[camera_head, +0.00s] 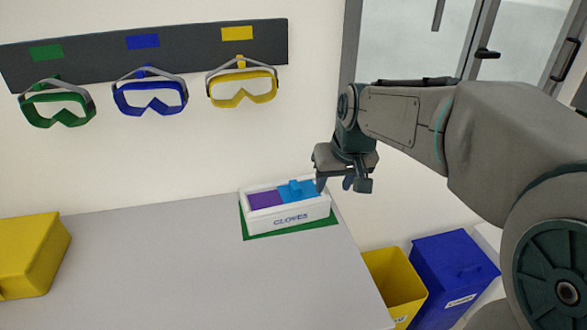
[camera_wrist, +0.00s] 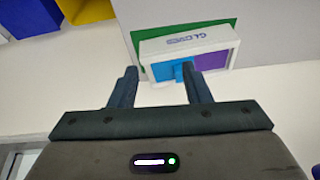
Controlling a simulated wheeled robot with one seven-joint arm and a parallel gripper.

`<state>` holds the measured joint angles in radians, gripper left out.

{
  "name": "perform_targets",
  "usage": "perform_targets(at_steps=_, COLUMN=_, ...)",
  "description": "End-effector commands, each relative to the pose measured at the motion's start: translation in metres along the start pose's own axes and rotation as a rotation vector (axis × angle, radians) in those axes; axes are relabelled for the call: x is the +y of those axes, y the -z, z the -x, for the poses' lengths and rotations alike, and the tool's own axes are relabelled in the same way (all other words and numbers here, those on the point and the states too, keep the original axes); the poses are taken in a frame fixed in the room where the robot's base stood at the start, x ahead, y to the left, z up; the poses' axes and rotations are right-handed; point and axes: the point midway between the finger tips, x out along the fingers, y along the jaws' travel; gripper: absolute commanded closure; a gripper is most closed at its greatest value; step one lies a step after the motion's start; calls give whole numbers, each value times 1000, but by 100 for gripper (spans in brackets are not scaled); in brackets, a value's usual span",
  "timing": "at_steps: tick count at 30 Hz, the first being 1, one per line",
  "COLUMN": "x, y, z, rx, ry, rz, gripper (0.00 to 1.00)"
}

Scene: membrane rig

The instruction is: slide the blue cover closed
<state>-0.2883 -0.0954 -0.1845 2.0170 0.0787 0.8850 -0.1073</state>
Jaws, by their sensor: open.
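The blue cover (camera_head: 298,189) lies over the right part of the white box marked "GLOVES" (camera_head: 290,223), with a small raised blue handle (camera_head: 295,186) on it. The left part of the box is uncovered and shows purple contents (camera_head: 265,199). My gripper (camera_head: 347,184) is open and empty, above and just right of the box's right end. In the wrist view, the blue cover (camera_wrist: 162,70) shows beyond my spread fingers (camera_wrist: 160,88), with its handle (camera_wrist: 183,68) near the right finger. I cannot tell whether a finger touches it.
The box stands on a green mat (camera_head: 289,236) at the table's back right corner. A yellow case (camera_head: 30,255) sits at the left of the table (camera_head: 190,270). Yellow (camera_head: 397,280) and blue (camera_head: 450,275) bins stand right of it. Goggles (camera_head: 150,97) hang above. The middle table is clear.

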Motion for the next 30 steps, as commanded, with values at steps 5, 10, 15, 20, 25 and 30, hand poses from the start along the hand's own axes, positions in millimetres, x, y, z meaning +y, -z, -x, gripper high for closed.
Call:
perform_targets(at_steps=5, x=-22, y=67, z=-24, rx=26, ry=-2, rz=72, gripper=56)
perform_targets(at_steps=10, x=-36, y=100, z=-36, rx=44, ry=-11, rz=112, gripper=56)
perform_targets(at_steps=15, x=-39, y=109, z=-46, rx=48, ry=-14, rz=121, gripper=56)
perform_targets(at_steps=20, x=-38, y=109, z=-69, rx=46, ry=-15, rz=121, gripper=56)
perform_targets(at_steps=25, x=-37, y=111, z=-106, rx=44, ry=-15, rz=120, gripper=56)
perform_targets(at_steps=30, x=-36, y=113, z=-140, rx=47, ry=-15, rz=119, gripper=56)
